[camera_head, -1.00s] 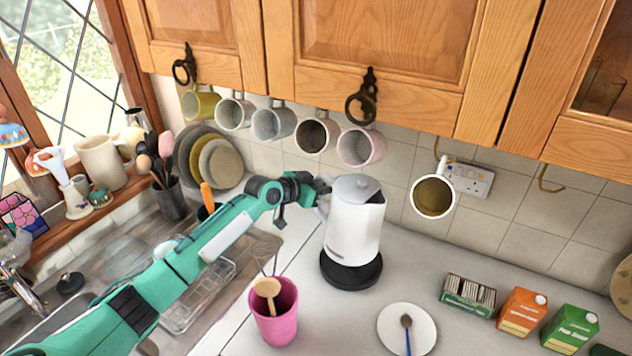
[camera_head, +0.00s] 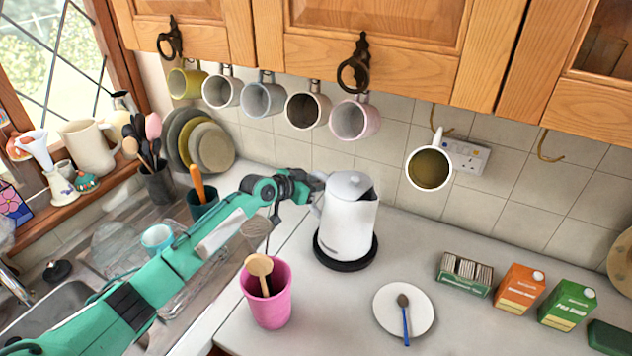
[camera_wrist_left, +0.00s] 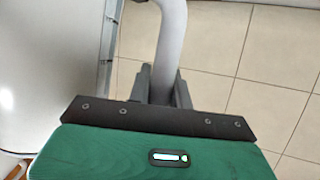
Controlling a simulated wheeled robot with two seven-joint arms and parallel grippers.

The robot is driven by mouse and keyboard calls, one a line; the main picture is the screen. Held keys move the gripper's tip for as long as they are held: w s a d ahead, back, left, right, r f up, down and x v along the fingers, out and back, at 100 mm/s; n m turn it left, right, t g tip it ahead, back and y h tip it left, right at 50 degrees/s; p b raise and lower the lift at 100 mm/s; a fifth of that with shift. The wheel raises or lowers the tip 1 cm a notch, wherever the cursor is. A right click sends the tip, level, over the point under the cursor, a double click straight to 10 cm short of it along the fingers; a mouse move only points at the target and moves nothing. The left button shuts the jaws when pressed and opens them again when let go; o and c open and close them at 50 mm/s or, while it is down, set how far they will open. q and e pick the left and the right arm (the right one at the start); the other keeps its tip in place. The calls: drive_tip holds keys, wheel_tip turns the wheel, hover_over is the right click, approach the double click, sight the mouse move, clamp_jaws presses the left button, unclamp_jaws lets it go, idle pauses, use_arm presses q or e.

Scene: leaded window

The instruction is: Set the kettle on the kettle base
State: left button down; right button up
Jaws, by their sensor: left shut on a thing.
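The white kettle (camera_head: 347,218) stands upright over the round black kettle base (camera_head: 345,265) on the counter. Its bottom looks level with the base and roughly centred, with the black rim showing around it. I cannot tell whether a thin gap is left. My left gripper (camera_head: 312,184) comes in from the left and is shut on the kettle's handle. In the left wrist view the pale handle (camera_wrist_left: 171,40) runs between my fingers, with the kettle's body (camera_wrist_left: 45,70) at the left. My right gripper is not in view.
A pink cup (camera_head: 268,305) with a wooden spoon stands in front of my left forearm. A white plate (camera_head: 388,325) with a spoon lies to the right, with cartons (camera_head: 521,288) beyond. Mugs (camera_head: 353,120) hang above and behind the kettle.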

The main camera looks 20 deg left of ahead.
use_arm(q)
drive_tip(key=shift+d+r, duration=0.1)
drive_tip(key=shift+r, duration=0.15)
idle(0.7)
idle(0.9)
drive_tip(key=shift+f+b, duration=0.6)
drive_tip(key=shift+b, duration=0.15)
drive_tip(key=c, duration=1.5)
unclamp_jaws()
drive_tip(key=shift+c, duration=0.2)
drive_tip(key=shift+s+a+p, duration=0.4)
drive_tip(key=shift+s+p, duration=0.05)
drive_tip(key=shift+s, duration=0.1)
drive_tip(key=p+v, duration=0.3)
drive_tip(key=v, duration=0.6)
drive_tip(key=shift+s+p, duration=0.35)
drive_tip(key=shift+p, duration=0.05)
